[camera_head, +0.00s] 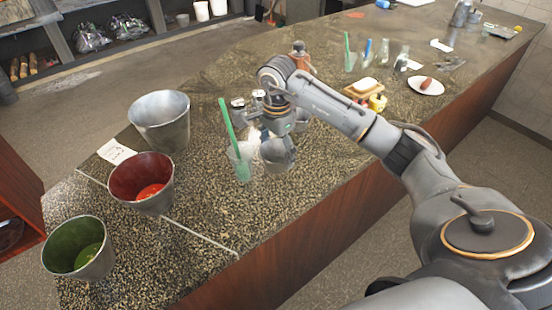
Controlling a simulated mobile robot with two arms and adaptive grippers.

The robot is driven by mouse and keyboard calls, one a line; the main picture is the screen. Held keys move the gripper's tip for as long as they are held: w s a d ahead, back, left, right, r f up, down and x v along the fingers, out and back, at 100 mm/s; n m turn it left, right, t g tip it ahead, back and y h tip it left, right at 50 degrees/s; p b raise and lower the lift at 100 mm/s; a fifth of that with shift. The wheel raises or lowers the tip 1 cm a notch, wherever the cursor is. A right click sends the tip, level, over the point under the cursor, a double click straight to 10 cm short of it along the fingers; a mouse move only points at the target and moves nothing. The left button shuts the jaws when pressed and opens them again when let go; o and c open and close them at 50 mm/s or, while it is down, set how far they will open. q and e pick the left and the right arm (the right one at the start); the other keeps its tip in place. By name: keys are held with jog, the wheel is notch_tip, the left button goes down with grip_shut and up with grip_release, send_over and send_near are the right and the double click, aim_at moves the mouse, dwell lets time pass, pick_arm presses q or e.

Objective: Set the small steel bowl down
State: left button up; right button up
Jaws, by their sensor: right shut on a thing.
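The small steel bowl (274,158) is a grey metal vessel at the middle of the stone counter, partly hidden behind my right gripper. My right gripper (286,147) points down at the bowl and is shut on it, with a finger over its right side. The bowl is at or just above the counter top; I cannot tell if its base touches. A clear glass with a green straw (242,163) stands close at the bowl's left. My left gripper is not in view.
A large steel bucket (160,118), a red-lined bucket (143,184) and a green-lined bucket (80,246) stand at left. A white plate (416,86) and bottles are farther back. The counter (225,208) is bare in front of the bowl.

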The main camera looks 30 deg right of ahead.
aim_at(276, 161)
jog(key=shift+w+f, duration=0.1)
jog(key=shift+f, duration=0.35)
notch_tip(276, 161, down, 2)
jog(key=shift+w+a+f+p, duration=0.15)
jog(key=shift+f+p, duration=0.1)
jog(key=shift+p, duration=0.3)
jog(key=shift+f, duration=0.4)
jog(key=o, duration=0.8)
jog(key=shift+f, duration=0.1)
jog(key=shift+c, duration=0.2)
jog(key=o, duration=0.3)
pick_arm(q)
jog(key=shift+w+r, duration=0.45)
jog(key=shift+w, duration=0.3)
pick_arm(e)
jog(key=shift+o, duration=0.2)
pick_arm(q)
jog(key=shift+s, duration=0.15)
